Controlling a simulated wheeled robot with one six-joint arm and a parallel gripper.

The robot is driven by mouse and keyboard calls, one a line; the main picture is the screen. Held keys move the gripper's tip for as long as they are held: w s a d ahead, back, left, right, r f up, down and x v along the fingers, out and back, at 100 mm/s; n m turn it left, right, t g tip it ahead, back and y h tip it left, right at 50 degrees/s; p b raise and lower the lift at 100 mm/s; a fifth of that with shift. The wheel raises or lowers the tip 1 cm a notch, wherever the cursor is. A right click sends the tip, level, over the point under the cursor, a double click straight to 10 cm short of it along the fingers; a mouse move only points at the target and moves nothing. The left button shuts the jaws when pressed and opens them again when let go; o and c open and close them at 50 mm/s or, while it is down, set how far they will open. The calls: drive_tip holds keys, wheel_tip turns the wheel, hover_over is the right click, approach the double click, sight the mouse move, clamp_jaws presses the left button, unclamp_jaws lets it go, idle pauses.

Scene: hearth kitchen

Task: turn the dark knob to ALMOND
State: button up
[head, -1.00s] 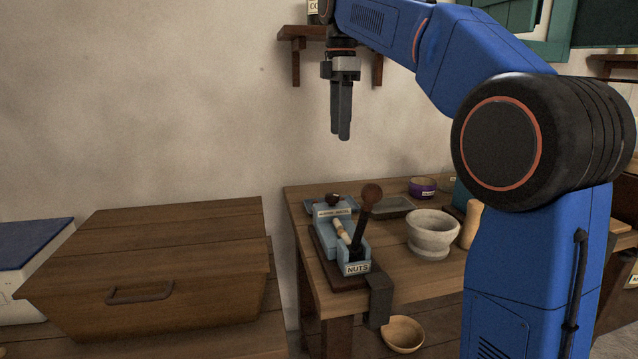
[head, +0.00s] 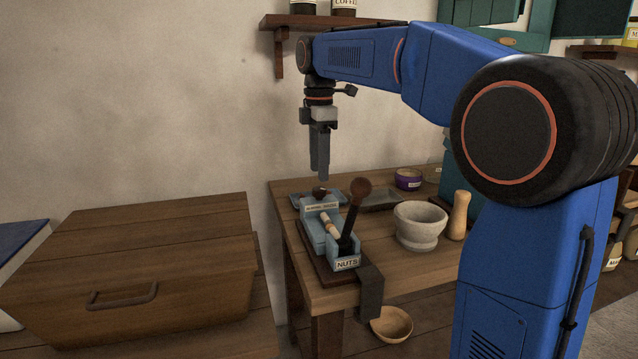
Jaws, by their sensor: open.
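A light-blue nutcracker labelled NUTS (head: 347,263) stands on the wooden table. The small dark knob (head: 319,193) sits at its far end, behind a pale label strip (head: 320,206) whose print is too small to read. I cannot tell which way the knob points. My gripper (head: 320,177) hangs straight down just above the knob, open and empty. Its fingers nearly overlap from this side, and it looks apart from the knob. A black lever with a brown ball (head: 360,188) rises beside it to the right, and a pale wooden piece (head: 330,224) lies across the body.
A stone mortar (head: 420,228), a wooden pestle (head: 460,214), a purple tub (head: 408,179) and a grey tray (head: 380,201) stand to the right. A wooden chest (head: 130,262) is at the left. A wall shelf (head: 335,21) is above, behind my arm.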

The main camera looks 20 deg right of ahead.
sight(319, 188)
drive_tip(key=shift+f, duration=2.55)
drive_tip(key=shift+c, duration=0.3)
drive_tip(key=c, duration=1)
